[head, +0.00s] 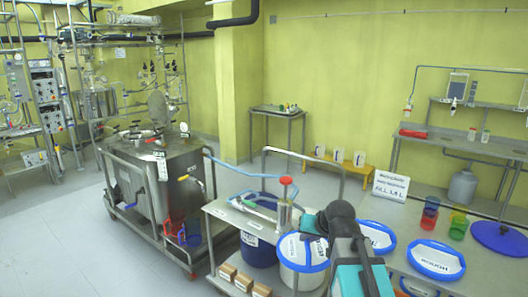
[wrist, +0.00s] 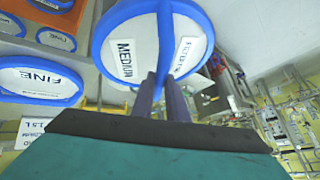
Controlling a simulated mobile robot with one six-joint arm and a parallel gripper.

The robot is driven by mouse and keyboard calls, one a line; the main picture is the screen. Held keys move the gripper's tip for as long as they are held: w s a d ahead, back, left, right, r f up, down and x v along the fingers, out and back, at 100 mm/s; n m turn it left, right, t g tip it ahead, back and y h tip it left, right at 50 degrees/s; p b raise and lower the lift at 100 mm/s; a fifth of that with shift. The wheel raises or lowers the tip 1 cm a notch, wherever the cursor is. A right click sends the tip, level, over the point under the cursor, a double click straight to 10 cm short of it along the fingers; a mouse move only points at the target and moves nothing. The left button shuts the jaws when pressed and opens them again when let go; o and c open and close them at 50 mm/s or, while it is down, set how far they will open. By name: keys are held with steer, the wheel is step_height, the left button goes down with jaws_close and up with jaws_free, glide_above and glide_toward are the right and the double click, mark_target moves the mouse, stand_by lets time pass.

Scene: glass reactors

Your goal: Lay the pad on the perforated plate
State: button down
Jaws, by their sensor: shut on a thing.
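My gripper (wrist: 163,80) is shut on a round white pad (wrist: 155,40) with a blue rim. In the wrist view the pad carries a label reading MEDIUM and a second one that is partly hidden by the fingers. In the head view my gripper (head: 312,223) is at the lower middle, in front of the cart. The same pad (head: 290,250) appears just below it, with its blue rim and labels facing the camera. I cannot make out the perforated plate for certain in either view.
Other blue-rimmed pads lie on the bench at right, including one marked ROUGH (head: 436,260) and another (head: 376,237) beside my arm. A pad marked FINE (wrist: 40,85) shows in the wrist view. Coloured beakers (head: 458,225) and a blue lid (head: 499,238) stand farther right. A steel cart holds a blue drum (head: 258,250).

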steer(key=shift+w+d+r+m+h, duration=0.15)
steer(key=shift+w+d+m+h, duration=0.15)
steer(key=shift+d+m, duration=0.2)
steer(key=shift+w+d+r+m+h, duration=0.15)
steer(key=shift+w+d+m+h, duration=0.15)
steer(key=shift+m, duration=0.2)
steer(key=shift+w+d+r+m+h, duration=0.15)
steer(key=shift+d+m+h, duration=0.25)
steer(key=shift+m+h, duration=0.15)
steer(key=shift+x, duration=1.6)
steer(key=shift+w+r, duration=0.1)
steer(key=shift+r, duration=0.1)
